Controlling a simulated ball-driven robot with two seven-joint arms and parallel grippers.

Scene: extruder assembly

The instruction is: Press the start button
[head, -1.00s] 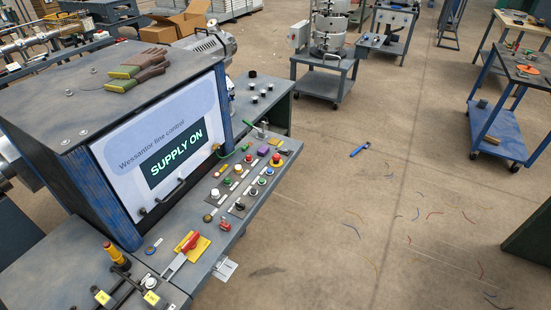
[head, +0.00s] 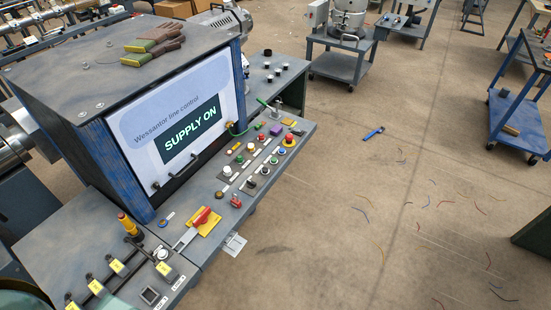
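The control panel (head: 262,205) runs along the front of a blue-grey cabinet. Its screen (head: 188,135) reads "Wessantor line control" and "SUPPLY ON". The button labels are too small to read, so I cannot tell which is the start button. A red rotary handle on a yellow plate (head: 203,219) is at the near end. Neither gripper shows.
Gloves (head: 152,50) lie on the cabinet top. A lower console with yellow-tagged switches (head: 117,266) is at the near left. A grey cart (head: 340,62) and a blue cart (head: 515,120) stand beyond. The floor right of the panel is mostly clear, with wire scraps and a blue tool (head: 374,133).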

